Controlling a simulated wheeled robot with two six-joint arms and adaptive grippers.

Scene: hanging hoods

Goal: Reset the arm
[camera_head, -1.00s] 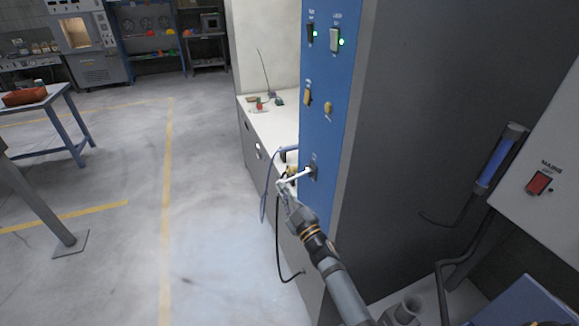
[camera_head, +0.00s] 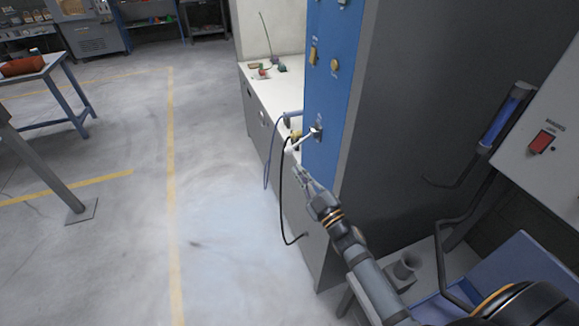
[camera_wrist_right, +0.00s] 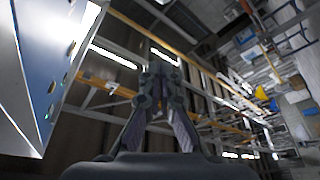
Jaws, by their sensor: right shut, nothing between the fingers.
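My right gripper (camera_head: 299,174) comes up from the lower right in the head view. Its fingers are together with nothing between them. It is just below a white lever handle (camera_head: 301,141) that sticks out from the blue panel (camera_head: 322,110); a small gap seems to show between them. In the right wrist view the fingers (camera_wrist_right: 160,104) point up towards the ceiling, and the panel (camera_wrist_right: 50,75) is at the left. My left gripper is not in view.
A tall grey cabinet (camera_head: 400,130) stands right beside my right arm. A black cable (camera_head: 284,215) hangs below the handle. A white counter (camera_head: 280,95) lies behind the panel. A mains box (camera_head: 540,140) is at the right.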

